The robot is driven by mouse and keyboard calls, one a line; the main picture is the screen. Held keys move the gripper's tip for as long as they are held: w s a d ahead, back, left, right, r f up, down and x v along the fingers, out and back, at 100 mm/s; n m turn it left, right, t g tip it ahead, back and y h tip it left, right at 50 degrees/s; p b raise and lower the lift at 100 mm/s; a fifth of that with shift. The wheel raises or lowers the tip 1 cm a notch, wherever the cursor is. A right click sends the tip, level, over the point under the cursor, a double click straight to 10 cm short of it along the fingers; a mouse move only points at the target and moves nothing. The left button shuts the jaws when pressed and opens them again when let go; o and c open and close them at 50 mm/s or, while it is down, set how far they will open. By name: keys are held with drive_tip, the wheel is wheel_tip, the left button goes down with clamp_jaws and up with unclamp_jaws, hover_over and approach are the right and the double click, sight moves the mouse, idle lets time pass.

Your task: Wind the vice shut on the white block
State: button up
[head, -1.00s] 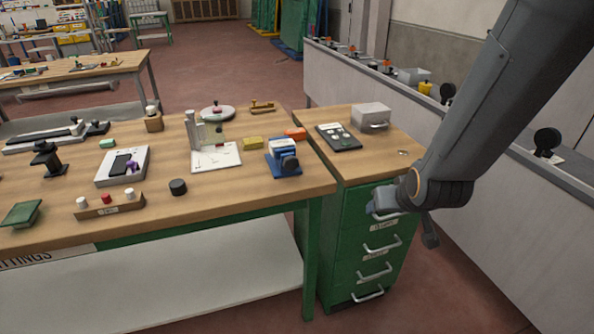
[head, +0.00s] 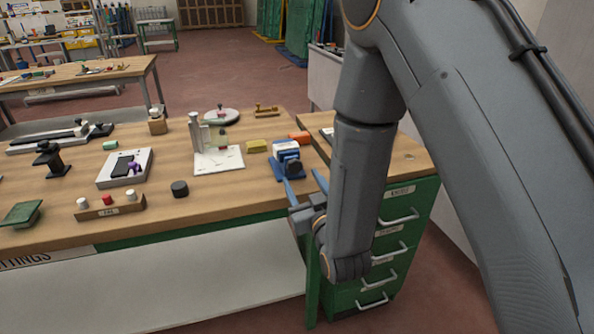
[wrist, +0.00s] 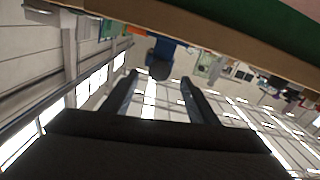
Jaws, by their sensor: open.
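The small blue vice (head: 279,163) stands near the right front corner of the wooden bench. The white block (head: 286,147) sits at its top; whether the jaws touch it I cannot tell. The vice's dark round handle (head: 293,167) faces the bench's front edge. My gripper (head: 302,175) is in front of that edge, open and empty, with its fingers pointing at the vice. In the wrist view the vice (wrist: 162,48) and handle (wrist: 159,70) appear beyond and between the open fingertips (wrist: 160,77), apart from them.
A yellow block (head: 257,146) and an orange block (head: 299,137) lie near the vice. A white plate with an upright stand (head: 218,161) is to its left. A black cylinder (head: 180,189) stands near the front edge. A green drawer cabinet (head: 408,205) adjoins the bench at right.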

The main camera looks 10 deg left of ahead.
sight(295, 168)
drive_tip(key=shift+p+x, duration=0.65)
drive_tip(key=shift+x, duration=2.05)
drive_tip(key=c, duration=1)
drive_tip(key=shift+m+b, duration=0.8)
drive_tip(key=shift+m, duration=0.8)
drive_tip(key=shift+c, duration=0.2)
drive_tip(key=o, duration=1)
drive_tip(key=shift+o, duration=0.2)
drive_tip(key=b+v, duration=0.2)
drive_tip(key=v, duration=0.6)
